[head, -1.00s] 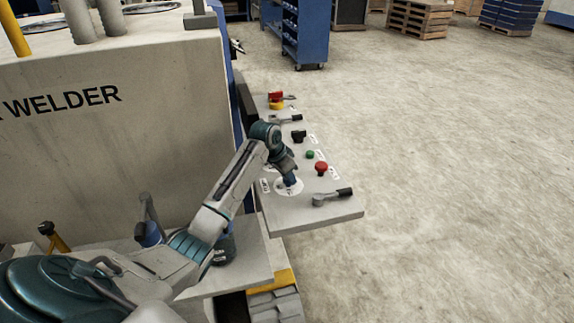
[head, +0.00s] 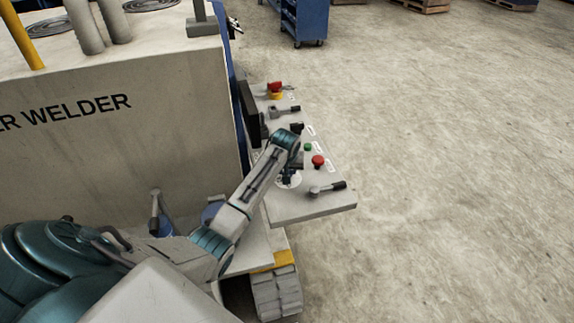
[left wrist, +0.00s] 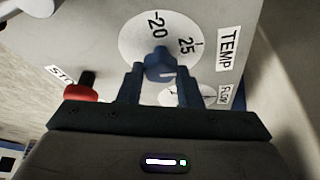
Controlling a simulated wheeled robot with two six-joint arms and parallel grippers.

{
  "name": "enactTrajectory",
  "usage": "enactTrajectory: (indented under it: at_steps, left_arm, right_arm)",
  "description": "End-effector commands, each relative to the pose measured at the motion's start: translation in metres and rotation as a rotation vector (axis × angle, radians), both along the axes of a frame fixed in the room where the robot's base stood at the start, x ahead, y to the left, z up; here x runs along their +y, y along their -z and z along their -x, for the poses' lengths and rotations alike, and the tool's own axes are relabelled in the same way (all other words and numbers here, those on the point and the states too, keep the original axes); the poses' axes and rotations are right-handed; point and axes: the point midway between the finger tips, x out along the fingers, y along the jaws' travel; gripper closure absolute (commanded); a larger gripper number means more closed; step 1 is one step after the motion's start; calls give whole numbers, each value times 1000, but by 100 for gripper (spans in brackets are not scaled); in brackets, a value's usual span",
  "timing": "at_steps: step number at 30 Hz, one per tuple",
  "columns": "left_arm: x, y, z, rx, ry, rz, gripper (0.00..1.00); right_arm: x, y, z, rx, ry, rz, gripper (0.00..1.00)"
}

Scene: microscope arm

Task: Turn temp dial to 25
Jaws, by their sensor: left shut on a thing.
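The temp dial is a blue knob (left wrist: 159,66) on a white round plate (left wrist: 150,22) marked -20 and 25, beside a TEMP label (left wrist: 228,48). My left gripper (left wrist: 161,78) has one finger on each side of the knob and is shut on it. A pale mark shows on the knob, but I cannot tell clearly which number it points to. In the head view, the left gripper (head: 288,177) reaches down to the dial plate (head: 292,183) near the panel's front end and largely hides the knob. My right gripper is not in view.
The grey panel (head: 308,207) also carries a red button (head: 318,161), a green button (head: 308,147), a black-handled lever (head: 327,189) close to the dial, and another lever (head: 284,112) farther back. The welder body (head: 130,150) stands left. The floor at right is clear.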

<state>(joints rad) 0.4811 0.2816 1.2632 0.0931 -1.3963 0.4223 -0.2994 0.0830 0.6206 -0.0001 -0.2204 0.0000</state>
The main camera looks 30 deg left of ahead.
Motion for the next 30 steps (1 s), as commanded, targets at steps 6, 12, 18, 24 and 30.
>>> enactTrajectory:
  at_steps: [6,12,18,24,30]
  left_arm:
    - [-1,-2,-1,-2,-69,-1,91]
    - [0,-1,-1,-1,-93,0,91]
    - [0,-1,-1,-2,-95,-1,91]
    - [0,-1,-1,-2,-94,-1,61]
    - [0,-1,-1,-1,-94,0,47]
  right_arm:
    - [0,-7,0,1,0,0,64]
    - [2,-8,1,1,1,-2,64]
    - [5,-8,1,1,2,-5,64]
    - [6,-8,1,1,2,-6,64]
    - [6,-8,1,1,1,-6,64]
